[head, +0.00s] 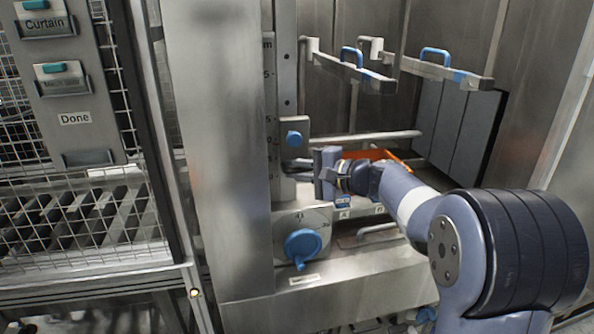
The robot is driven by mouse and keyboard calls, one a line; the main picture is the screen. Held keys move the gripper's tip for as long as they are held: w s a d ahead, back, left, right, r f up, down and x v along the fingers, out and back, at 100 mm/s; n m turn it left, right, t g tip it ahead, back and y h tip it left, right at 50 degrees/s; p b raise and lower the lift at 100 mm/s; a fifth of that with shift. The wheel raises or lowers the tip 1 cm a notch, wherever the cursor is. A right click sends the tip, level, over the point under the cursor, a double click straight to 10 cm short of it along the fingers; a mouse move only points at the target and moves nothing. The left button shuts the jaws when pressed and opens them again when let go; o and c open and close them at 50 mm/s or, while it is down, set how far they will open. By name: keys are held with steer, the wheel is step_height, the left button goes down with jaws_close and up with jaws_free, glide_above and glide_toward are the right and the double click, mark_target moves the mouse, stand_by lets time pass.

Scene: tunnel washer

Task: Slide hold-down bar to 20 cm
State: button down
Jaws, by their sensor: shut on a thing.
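The hold-down bar (370,137) is a pale horizontal rod running right from a grey slide plate (299,127) on the upright post. The plate carries a small blue knob (293,138). A scale (268,75) with dark marks and a partly readable "5" runs up the post; the digits beside the plate are too small to read. My gripper (298,168) is at the lower part of the plate, below the blue knob, and is shut on it. The fingertips are small, and the exact part between them cannot be made out.
Below is a dial plate with a large blue knob (303,248). Two brackets with blue handles (351,56) (435,55) hang above right. An orange-edged tray (398,157) lies behind my arm. A wire cage (75,215) stands left; a steel column (220,130) is between.

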steer(key=c, duration=1.5)
jaws_free()
steer(key=shift+o, duration=0.2)
steer(key=shift+d, duration=0.1)
steer(key=b+v, duration=0.2)
steer(key=v, duration=0.8)
steer(key=shift+s+d+b, duration=0.25)
steer(key=shift+b, duration=0.15)
steer(key=shift+r, duration=0.1)
steer(key=p+x, duration=0.3)
steer(key=x, duration=0.7)
steer(key=shift+w+a, duration=0.2)
steer(key=shift+a, duration=0.15)
steer(key=shift+w+a+r+p, duration=0.1)
steer(key=shift+r+p, duration=0.15)
steer(key=shift+p, duration=0.15)
steer(key=shift+r+p, duration=0.2)
steer(key=shift+p, duration=0.1)
